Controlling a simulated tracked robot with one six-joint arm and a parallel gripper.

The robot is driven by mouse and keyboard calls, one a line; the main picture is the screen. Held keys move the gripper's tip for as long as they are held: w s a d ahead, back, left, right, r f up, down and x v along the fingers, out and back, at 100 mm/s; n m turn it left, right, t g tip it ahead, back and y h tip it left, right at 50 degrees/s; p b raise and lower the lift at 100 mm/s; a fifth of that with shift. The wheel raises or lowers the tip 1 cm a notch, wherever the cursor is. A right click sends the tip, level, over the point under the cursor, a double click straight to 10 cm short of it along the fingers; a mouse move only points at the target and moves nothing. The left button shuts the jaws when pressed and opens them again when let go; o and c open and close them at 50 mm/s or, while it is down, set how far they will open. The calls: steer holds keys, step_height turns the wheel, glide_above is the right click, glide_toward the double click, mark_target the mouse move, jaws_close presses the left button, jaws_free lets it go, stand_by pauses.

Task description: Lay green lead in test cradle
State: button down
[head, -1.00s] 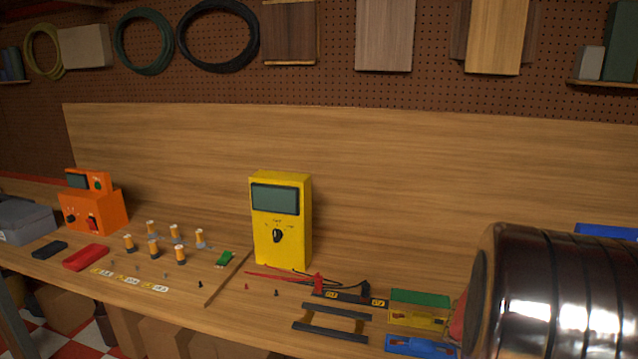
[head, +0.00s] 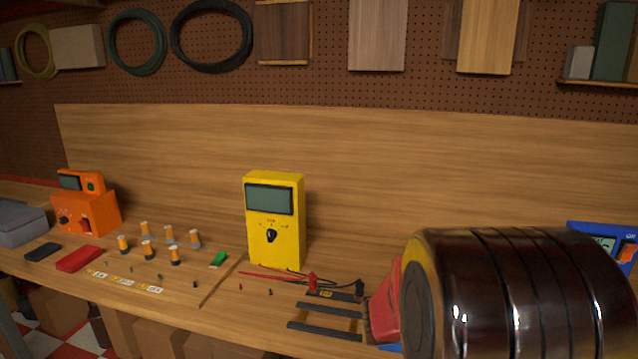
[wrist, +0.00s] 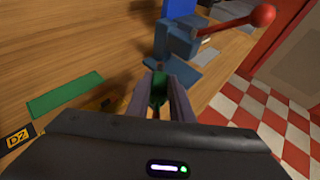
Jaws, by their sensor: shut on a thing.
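In the wrist view my gripper (wrist: 160,80) is shut on a small green piece (wrist: 158,92), which looks like the green lead. Only part of it shows between the fingers. It is over the bench, close to the front edge and just short of a blue lever clamp (wrist: 180,42). In the head view my arm hides the gripper and the held piece. Two dark parallel rails (head: 325,332), which may be the test cradle, lie on the bench left of my arm. I cannot confirm that they are the cradle.
A flat green strip (wrist: 65,95) and a D2 label (wrist: 18,138) lie left of my gripper. The clamp has a red-knobbed lever (wrist: 235,22).

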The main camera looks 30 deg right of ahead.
steer(key=w+a+n+t+y, duration=0.1)
steer(key=w+a+n+t, duration=0.1)
steer(key=w+a, duration=0.4)
steer(key=w+a+f+n+t+y, duration=0.1)
steer(key=w+a+n+t, duration=0.2)
steer(key=w+a, duration=0.2)
steer(key=w+a+f+n+t, duration=0.1)
steer(key=w+a+n+t, duration=0.2)
steer(key=w+a, duration=0.3)
steer(key=shift+w+a+f+t+y, duration=0.15)
steer(key=shift+w+a+t+y, duration=0.2)
steer(key=shift+a, duration=0.3)
steer(key=w+a+n+t+y, duration=0.1)
steer(key=a, duration=0.3)
steer(key=w+a+f+n+t+y, duration=0.1)
steer(key=a, duration=0.3)
steer(key=w+a+n+t+y, duration=0.1)
steer(key=w+a, duration=0.1)
steer(key=a, duration=0.2)
steer(key=shift+w+a+f+n+y, duration=0.1)
steer(key=shift+f+n+y, duration=0.15)
steer(key=shift+f+n, duration=0.15)
steer(key=a+f+n+t+y, duration=0.1)
steer(key=a+n+y, duration=0.2)
steer(key=a, duration=0.7)
steer(key=shift+w+a+f, duration=0.3)
steer(key=shift+w+f, duration=0.05)
steer(key=shift+w, duration=0.1)
steer(key=shift+a+t, duration=0.15)
steer(key=shift+t, duration=0.1)
